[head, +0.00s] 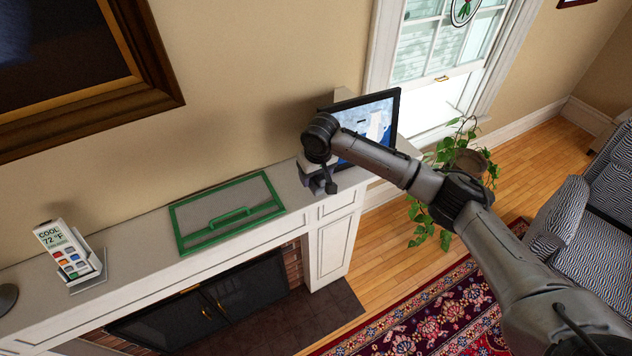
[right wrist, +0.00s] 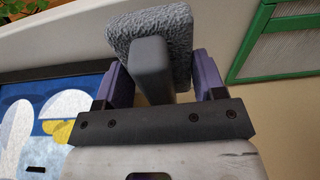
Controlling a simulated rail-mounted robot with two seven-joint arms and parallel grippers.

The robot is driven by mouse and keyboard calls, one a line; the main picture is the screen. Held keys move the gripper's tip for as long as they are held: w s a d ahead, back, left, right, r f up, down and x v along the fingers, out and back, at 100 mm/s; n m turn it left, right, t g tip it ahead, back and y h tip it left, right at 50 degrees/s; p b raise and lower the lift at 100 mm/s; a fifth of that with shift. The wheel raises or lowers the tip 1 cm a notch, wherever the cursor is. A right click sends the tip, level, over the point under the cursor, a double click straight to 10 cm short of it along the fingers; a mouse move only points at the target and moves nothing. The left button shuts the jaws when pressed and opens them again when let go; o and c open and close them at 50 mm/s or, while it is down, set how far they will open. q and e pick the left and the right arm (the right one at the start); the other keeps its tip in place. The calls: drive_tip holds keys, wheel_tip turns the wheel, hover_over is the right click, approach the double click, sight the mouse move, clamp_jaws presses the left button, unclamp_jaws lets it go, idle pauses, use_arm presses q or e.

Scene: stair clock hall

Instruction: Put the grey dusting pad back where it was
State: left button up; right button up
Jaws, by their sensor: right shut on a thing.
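My right gripper (head: 320,186) is over the right end of the white mantel (head: 150,238), in front of the picture screen. In the right wrist view my gripper (right wrist: 164,72) is shut on the dark handle of the grey dusting pad (right wrist: 150,32). The pad has a rough, fuzzy grey face and sits beyond the fingertips. In the head view the pad is mostly hidden by my gripper and hard to make out. I cannot tell whether it touches the mantel. My left gripper is in neither view.
A green frame with a handle (head: 180,231) lies on the mantel left of my gripper. A remote (head: 68,250) stands in a holder further left. The picture screen (head: 370,118) stands close behind my right wrist.

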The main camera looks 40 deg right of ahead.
sight(316, 183)
drive_tip(key=shift+f, duration=1.85)
drive_tip(key=shift+s+f+p, duration=0.1)
drive_tip(key=shift+p, duration=0.25)
drive_tip(key=o, duration=0.9)
drive_tip(key=shift+c, duration=0.2)
drive_tip(key=r, duration=0.4)
drive_tip(key=s+r, duration=0.1)
drive_tip(key=r, duration=0.3)
drive_tip(key=r+b, duration=0.1)
drive_tip(key=r, duration=0.3)
drive_tip(key=shift+s+a, duration=0.15)
drive_tip(key=shift+s, duration=0.2)
